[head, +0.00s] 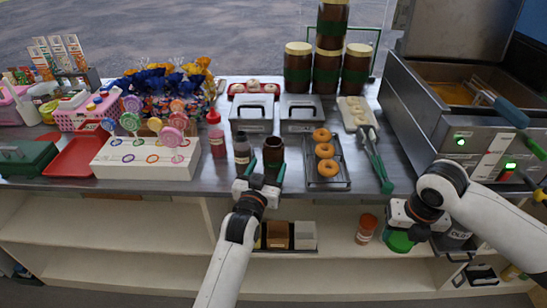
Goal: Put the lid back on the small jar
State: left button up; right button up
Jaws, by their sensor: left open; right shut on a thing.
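The small jar (273,152) is dark brown and stands upright near the front edge of the counter, its top uncovered. My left gripper (265,173) is open at the jar's near side. One fingertip shows left of the jar and the other by its lower right; I cannot tell whether they touch it. My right gripper (399,229) is beyond the counter's front edge, at the right. It is shut on a round green thing that looks like the lid (398,242), partly hidden by the gripper.
A dark bottle (242,150) stands close left of the jar. A doughnut tray (343,178) and tongs (376,160) lie to its right. A white lollipop stand (147,172) is further left. Large brown jars (298,69) stand behind. An orange-topped jar (366,230) is on the shelf below.

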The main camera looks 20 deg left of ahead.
aim_at(271, 159)
pick_arm(q)
jog(key=w, duration=0.3)
jog(key=shift+w, duration=0.25)
pick_arm(e)
jog(key=shift+w+r, duration=0.1)
pick_arm(q)
jog(key=shift+w+a+f+p, duration=0.1)
jog(key=shift+w+a+p, duration=0.1)
jog(key=shift+w, duration=1.15)
jog(key=shift+w+a+p, duration=0.1)
jog(key=shift+w+p, duration=0.05)
jog(key=shift+w, duration=1.15)
pick_arm(e)
jog(key=shift+r, duration=0.3)
pick_arm(q)
jog(key=c, duration=1)
notch_tip(271, 159, up, 10)
jog(key=shift+r, duration=0.1)
